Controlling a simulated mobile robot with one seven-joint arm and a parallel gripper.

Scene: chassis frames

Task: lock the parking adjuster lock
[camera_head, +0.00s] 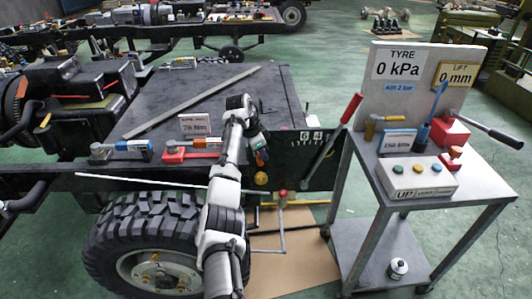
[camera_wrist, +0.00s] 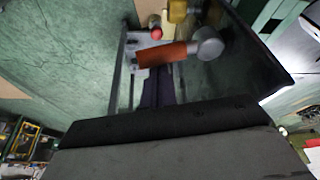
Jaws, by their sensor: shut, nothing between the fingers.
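My gripper (camera_head: 260,146) reaches over the near side rail of the chassis and is shut and empty. Its dark body fills the bottom of the wrist view, and its fingertips are hard to make out there. Just beyond it in the wrist view is an orange lever (camera_wrist: 163,54) on a round grey pivot (camera_wrist: 208,43). It may be the adjuster lock, but no label shows. In the head view a bit of orange (camera_head: 260,158) shows just under my gripper. Contact cannot be told. A yellow knob (camera_head: 262,178) sits below on the rail.
A tyre (camera_head: 150,235) stands at lower left. A red-handled lever (camera_head: 340,125) rises beside the grey cart (camera_head: 440,208) at right. A thin rod with a red end (camera_head: 283,192) is near the rail. Torque tools (camera_head: 190,150) lie on the chassis deck.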

